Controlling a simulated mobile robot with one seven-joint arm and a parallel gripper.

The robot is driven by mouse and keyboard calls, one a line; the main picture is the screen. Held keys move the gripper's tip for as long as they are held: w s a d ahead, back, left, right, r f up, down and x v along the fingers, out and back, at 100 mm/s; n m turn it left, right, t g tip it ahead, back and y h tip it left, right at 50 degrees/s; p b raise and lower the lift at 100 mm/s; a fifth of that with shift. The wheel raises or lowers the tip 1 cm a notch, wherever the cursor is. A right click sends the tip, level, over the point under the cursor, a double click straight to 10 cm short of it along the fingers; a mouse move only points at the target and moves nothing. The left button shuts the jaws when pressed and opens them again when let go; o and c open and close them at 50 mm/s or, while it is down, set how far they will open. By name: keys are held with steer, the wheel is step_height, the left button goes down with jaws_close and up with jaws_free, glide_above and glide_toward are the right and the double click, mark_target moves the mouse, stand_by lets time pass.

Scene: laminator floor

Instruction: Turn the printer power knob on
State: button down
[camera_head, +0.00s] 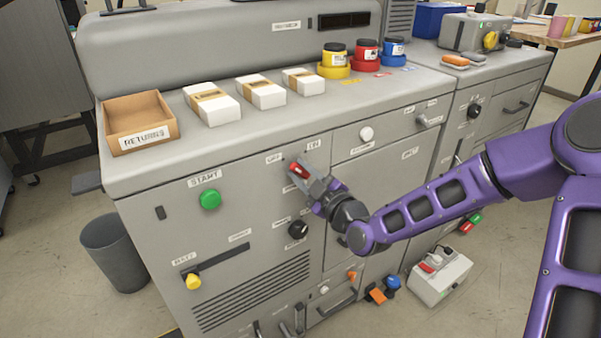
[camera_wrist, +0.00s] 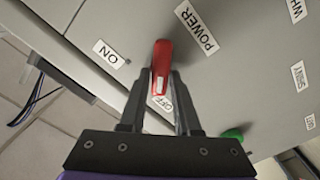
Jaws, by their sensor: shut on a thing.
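The red power knob (camera_head: 299,170) is on the grey machine's front panel, below the OFF label (camera_head: 273,159) and the ON label (camera_head: 313,145). In the wrist view the red knob (camera_wrist: 162,55) stands between my fingertips, near the POWER label (camera_wrist: 196,27). The ON label (camera_wrist: 108,53) is to its left, and the OFF label (camera_wrist: 165,102) shows between the fingers. A pale mark on the knob lies on the side near OFF. My gripper (camera_head: 304,177) is shut on the knob; the fingers (camera_wrist: 162,80) cover part of its sides.
A green START button (camera_head: 210,199) is to the left and a black knob (camera_head: 298,229) is below my gripper. A white knob (camera_head: 366,133) is to the right. The RETURNS box (camera_head: 140,122) and white packs (camera_head: 211,103) stand on top. A bin (camera_head: 115,252) stands at left.

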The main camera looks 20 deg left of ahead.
steer(key=m, duration=0.2)
steer(key=m+b, duration=0.1)
steer(key=m, duration=0.1)
steer(key=shift+w+d+m, duration=0.15)
steer(key=shift+m, duration=0.25)
steer(key=m, duration=0.4)
steer(key=shift+w+d+r, duration=0.15)
steer(key=shift+w, duration=0.05)
steer(key=shift+w+d+f+m+p, duration=0.15)
steer(key=shift+m+p, duration=0.15)
steer(key=shift+m, duration=1.85)
steer(key=shift+w+d+f+m+p, duration=0.1)
steer(key=shift+m+p, duration=0.2)
steer(key=shift+m, duration=1.85)
steer(key=c, duration=0.6)
jaws_free()
steer(key=shift+c, duration=0.2)
